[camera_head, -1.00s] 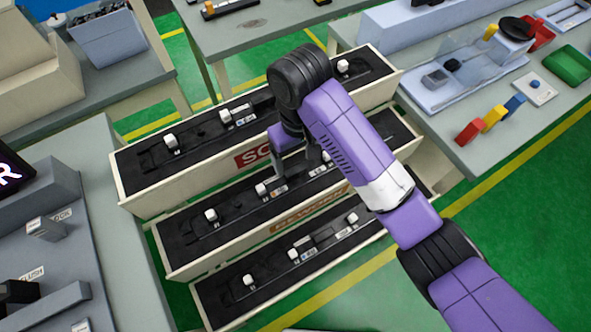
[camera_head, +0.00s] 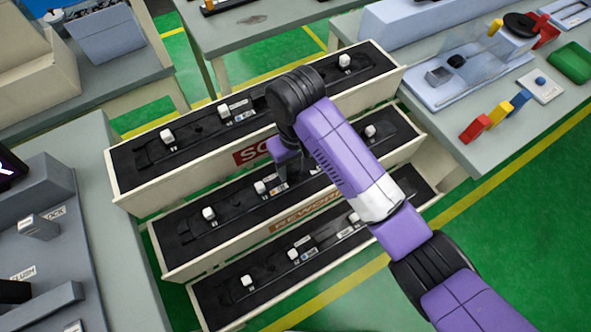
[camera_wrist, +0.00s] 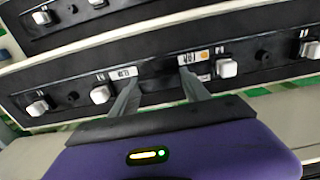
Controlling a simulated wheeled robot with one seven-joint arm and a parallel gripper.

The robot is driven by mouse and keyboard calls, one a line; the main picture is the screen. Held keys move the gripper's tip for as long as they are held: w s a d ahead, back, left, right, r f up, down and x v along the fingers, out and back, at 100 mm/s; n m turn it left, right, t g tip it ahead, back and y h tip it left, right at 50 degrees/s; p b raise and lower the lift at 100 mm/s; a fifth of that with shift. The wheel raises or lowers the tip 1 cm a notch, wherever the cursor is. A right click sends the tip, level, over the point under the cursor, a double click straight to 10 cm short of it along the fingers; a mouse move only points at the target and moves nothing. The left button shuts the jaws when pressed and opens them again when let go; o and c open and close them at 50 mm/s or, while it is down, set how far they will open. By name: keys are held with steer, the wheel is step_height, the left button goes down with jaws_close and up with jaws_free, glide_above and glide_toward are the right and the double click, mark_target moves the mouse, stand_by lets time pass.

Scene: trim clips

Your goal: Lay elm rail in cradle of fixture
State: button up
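Dark rails with white square knobs and small labels lie in three long cream bins; one rail (camera_head: 235,212) is in the middle bin. My gripper (camera_wrist: 160,78) is over a dark rail (camera_wrist: 75,97) in the wrist view, with its two fingers apart and nothing clearly held between them. A label (camera_wrist: 123,73) beside the left finger seems to read ELM; a label with an orange mark (camera_wrist: 195,57) is by the right finger. In the head view my gripper (camera_head: 288,178) is low at the middle bin, its fingertips hidden. A grey fixture (camera_head: 38,190) with LOCK and FLUSH labels is at left.
The top bin (camera_head: 185,175) and the lowest bin (camera_head: 225,318) flank the middle one. A right-hand table (camera_head: 455,128) carries red, yellow and blue blocks and a clear-walled tray. Green floor is open at lower right. A grey box stands on the upper-left table.

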jaws_close()
steer(key=shift+r, duration=0.15)
